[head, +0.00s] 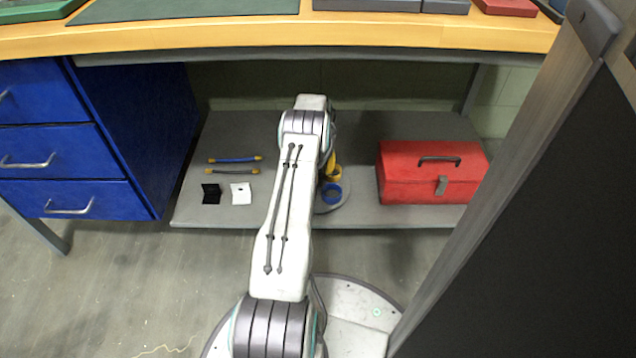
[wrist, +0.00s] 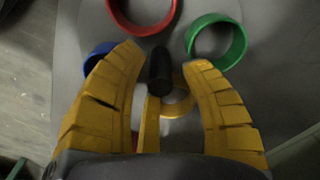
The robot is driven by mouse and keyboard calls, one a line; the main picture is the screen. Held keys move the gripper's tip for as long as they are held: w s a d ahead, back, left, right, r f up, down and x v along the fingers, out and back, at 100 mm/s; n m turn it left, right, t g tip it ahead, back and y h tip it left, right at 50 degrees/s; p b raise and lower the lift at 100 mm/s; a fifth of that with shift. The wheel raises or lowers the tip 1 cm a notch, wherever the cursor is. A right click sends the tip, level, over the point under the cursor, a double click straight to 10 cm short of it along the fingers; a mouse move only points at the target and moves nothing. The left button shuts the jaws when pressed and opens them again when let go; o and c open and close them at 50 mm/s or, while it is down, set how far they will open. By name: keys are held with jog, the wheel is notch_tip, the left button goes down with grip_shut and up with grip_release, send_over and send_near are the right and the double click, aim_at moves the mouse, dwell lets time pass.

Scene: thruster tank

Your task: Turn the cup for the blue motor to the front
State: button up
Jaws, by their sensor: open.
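The blue cup (head: 331,192) sits on the near side of a grey round base (head: 326,207) on the low shelf. It also shows in the wrist view (wrist: 94,66), partly behind my left finger. A red cup (wrist: 143,27), a green cup (wrist: 216,40) and a yellow cup (wrist: 180,105) stand around a dark upright post (wrist: 160,72). My gripper (wrist: 166,57) is open, its two yellow fingers on either side of the post with gaps between. In the head view my arm hides most of the round base and the gripper.
A red toolbox (head: 430,172) stands right of the round base. A black piece (head: 211,193), a white piece (head: 241,193) and two capped rods (head: 234,160) lie at left on the shelf (head: 375,216). Blue drawers (head: 70,165) flank it. The bench top (head: 270,35) is above.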

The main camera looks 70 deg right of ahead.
jog(key=shift+r+p, duration=2.1)
jog(key=shift+r, duration=1.85)
